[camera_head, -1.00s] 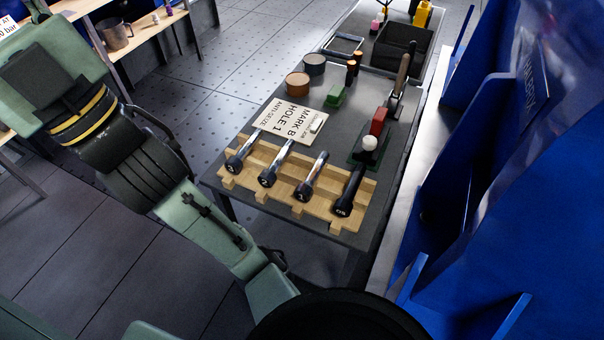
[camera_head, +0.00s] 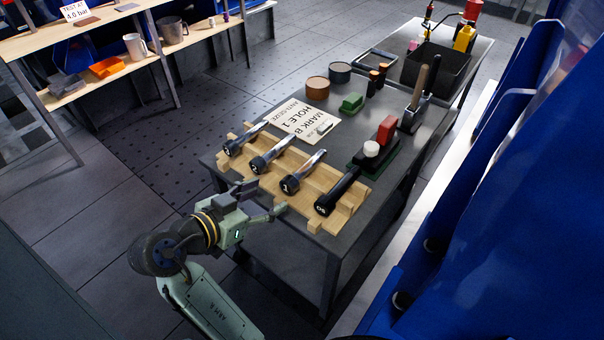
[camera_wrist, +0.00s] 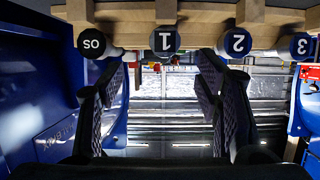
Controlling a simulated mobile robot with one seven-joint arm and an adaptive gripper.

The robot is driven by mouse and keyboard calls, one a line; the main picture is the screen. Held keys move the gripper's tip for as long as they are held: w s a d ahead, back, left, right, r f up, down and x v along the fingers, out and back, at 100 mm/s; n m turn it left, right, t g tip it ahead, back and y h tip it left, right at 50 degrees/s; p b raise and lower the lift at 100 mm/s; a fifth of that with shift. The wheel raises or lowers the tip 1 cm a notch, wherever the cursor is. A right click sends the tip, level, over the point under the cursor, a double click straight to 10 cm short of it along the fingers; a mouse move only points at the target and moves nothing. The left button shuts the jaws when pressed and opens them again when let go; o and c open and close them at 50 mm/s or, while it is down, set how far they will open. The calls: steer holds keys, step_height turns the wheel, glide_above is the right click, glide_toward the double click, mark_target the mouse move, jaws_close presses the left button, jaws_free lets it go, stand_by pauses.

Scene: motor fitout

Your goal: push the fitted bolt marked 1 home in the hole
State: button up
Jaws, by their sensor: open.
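The bolt marked 1 (camera_head: 300,174) lies in a wooden rack (camera_head: 349,214) on the grey table, its dark head facing my gripper. Its numbered head shows at the top of the wrist view (camera_wrist: 165,40). My gripper (camera_head: 262,199) is open and empty at the rack's front edge. In the wrist view, the bolt head appears between and past the fingertips (camera_wrist: 162,62), with no visible contact. Bolts marked 2 (camera_head: 274,156) and 3 (camera_head: 246,139) lie to its left, and one marked OS (camera_head: 338,192) to its right. I cannot identify the bolt's hole.
A card reading MARK B, HOLE 1, ANTI-SEIZE (camera_head: 300,121) lies behind the rack. A large blue structure (camera_head: 500,220) fills the right side.

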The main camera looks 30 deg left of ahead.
mark_target(286, 186)
steer(key=x, duration=0.3)
steer(key=shift+w+f, duration=0.15)
steer(key=shift+w, duration=0.25)
steer(key=shift+a+f+p+x, duration=0.1)
steer(key=shift+p+x, duration=0.2)
steer(key=shift+x, duration=1.05)
steer(key=shift+a+f+p+x, duration=0.15)
steer(key=shift+p+x, duration=0.15)
steer(key=shift+x, duration=1.1)
steer(key=shift+r, duration=0.1)
jaws_close()
steer(key=shift+r, duration=0.1)
